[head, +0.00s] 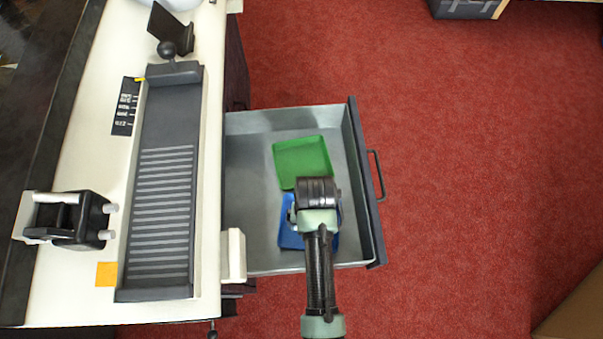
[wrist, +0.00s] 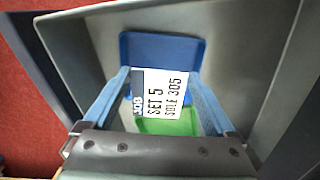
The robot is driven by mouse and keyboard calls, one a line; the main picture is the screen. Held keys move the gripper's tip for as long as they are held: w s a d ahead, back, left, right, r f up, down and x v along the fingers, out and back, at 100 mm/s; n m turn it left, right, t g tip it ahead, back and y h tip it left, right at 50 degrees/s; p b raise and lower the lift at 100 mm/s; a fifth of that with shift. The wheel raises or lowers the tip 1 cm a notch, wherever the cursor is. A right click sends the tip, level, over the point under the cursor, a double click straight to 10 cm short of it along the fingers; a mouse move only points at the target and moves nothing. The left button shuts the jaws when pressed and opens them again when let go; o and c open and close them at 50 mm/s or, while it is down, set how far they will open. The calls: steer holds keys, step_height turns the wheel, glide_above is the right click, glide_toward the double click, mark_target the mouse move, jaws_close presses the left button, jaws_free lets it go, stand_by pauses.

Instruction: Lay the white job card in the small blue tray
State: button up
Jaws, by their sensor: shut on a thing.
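The blue tray (wrist: 160,48) also shows beyond the card in the wrist view. The card is hidden in the head view. I cannot tell how high it is above the tray.
A green tray (head: 302,157) lies in the same grey drawer (head: 250,165), beside the blue one. The drawer walls stand around both trays. The white bench (head: 85,165) with a long dark ridged board (head: 166,165) is to the left.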

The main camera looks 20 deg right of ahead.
steer(key=shift+w+f, duration=0.3)
steer(key=shift+f, duration=0.25)
step_height(320, 180, down, 10)
steer(key=b, duration=0.4)
steer(key=shift+r, duration=0.2)
steer(key=shift+f, duration=0.15)
steer(key=shift+f, duration=0.1)
steer(key=shift+f+b, duration=0.4)
steer(key=shift+b, duration=0.05)
steer(key=o, duration=1)
steer(key=shift+s+a, duration=0.1)
steer(key=shift+c, duration=0.2)
step_height(320, 180, up, 13)
steer(key=p, duration=0.5)
steer(key=shift+r, duration=0.15)
steer(key=shift+w, duration=0.2)
